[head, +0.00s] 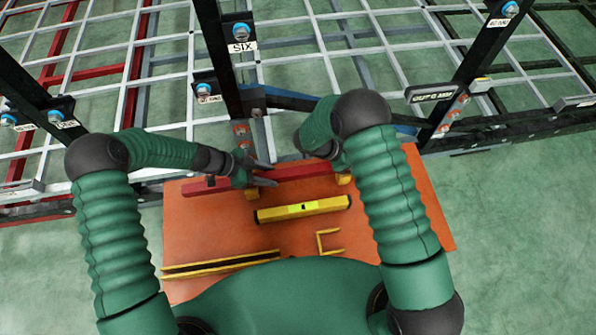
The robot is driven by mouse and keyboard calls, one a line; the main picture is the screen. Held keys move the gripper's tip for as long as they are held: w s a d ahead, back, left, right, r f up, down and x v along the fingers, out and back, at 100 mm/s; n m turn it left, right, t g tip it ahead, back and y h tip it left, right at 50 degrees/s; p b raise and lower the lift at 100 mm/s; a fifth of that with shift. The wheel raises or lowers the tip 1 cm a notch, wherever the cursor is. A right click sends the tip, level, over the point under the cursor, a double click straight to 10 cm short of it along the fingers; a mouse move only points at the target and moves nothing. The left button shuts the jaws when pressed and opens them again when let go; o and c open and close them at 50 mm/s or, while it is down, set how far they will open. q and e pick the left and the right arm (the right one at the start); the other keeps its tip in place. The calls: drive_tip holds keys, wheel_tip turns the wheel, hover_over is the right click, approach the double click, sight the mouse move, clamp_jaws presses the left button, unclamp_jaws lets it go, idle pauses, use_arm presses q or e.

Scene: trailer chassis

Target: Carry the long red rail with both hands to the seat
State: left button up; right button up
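The long red rail (305,170) lies across the back part of the orange table, running from left to right. It appears to rest on small yellow supports (251,193). My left gripper (272,173) is at the middle of the rail, its two dark fingers spread apart over it; I cannot tell whether they touch it. My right gripper (342,165) is near the rail's right end, mostly hidden behind its own forearm, so its fingers are unclear. I cannot pick out which part of the chassis is the seat.
The orange table (215,235) also holds a yellow spirit level (302,209), a yellow-edged dark bar (220,264) and a yellow bracket outline (328,241). Beyond it stands the trailer frame with black posts (218,60) and a grey grid (340,50). Green floor (510,230) is clear at right.

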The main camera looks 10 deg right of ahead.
use_arm(q)
drive_tip(key=shift+a, duration=0.2)
clamp_jaws()
use_arm(e)
drive_tip(key=shift+a, duration=0.2)
clamp_jaws()
use_arm(q)
drive_tip(key=shift+a, duration=0.1)
use_arm(e)
drive_tip(key=shift+a, duration=0.15)
drive_tip(key=shift+r, duration=0.1)
